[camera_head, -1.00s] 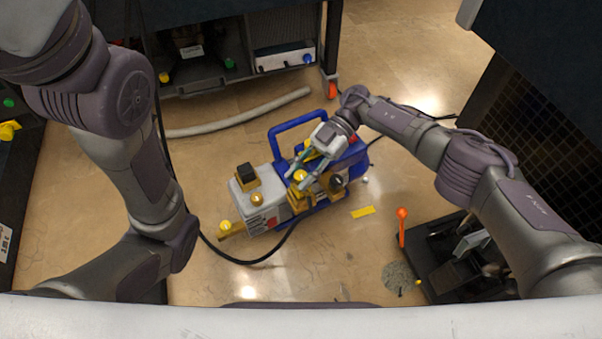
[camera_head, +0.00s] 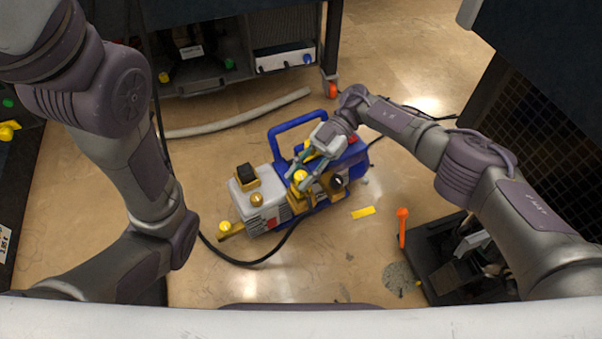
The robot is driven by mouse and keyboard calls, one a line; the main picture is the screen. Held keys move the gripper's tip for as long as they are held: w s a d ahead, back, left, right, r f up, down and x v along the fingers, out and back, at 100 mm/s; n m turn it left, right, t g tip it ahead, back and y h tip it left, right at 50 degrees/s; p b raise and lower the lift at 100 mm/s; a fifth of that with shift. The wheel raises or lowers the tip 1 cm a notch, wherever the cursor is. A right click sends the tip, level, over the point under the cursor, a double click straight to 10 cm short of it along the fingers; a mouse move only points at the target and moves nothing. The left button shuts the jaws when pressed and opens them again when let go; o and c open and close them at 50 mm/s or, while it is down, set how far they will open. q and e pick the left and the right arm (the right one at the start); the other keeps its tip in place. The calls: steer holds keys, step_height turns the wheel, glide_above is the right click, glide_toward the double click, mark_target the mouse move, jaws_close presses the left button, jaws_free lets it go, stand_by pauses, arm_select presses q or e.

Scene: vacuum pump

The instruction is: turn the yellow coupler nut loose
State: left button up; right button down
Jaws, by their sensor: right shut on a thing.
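The vacuum pump stands on the floor in the middle of the view, with a white-grey body (camera_head: 263,203) and a blue handle (camera_head: 283,129). The yellow coupler nut (camera_head: 300,176) is on the pump's top near side, with brass fittings beside it. My right gripper (camera_head: 299,174) reaches down from the upper right and is shut on the yellow coupler nut, its fingers partly hiding it. Another yellow cap (camera_head: 225,227) sits at the pump's left end on a brass fitting. My left arm shows at the left, but its gripper is out of view.
A black cable runs from the pump across the floor. A grey hose (camera_head: 240,120) lies behind it. Dark cabinets border the back and sides.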

mark_target(301, 174)
stand_by(0.6)
steer(key=c, duration=0.8)
jaws_free()
steer(key=shift+c, duration=0.2)
steer(key=shift+r, duration=0.1)
step_height(301, 174, up, 10)
steer(key=shift+f, duration=0.1)
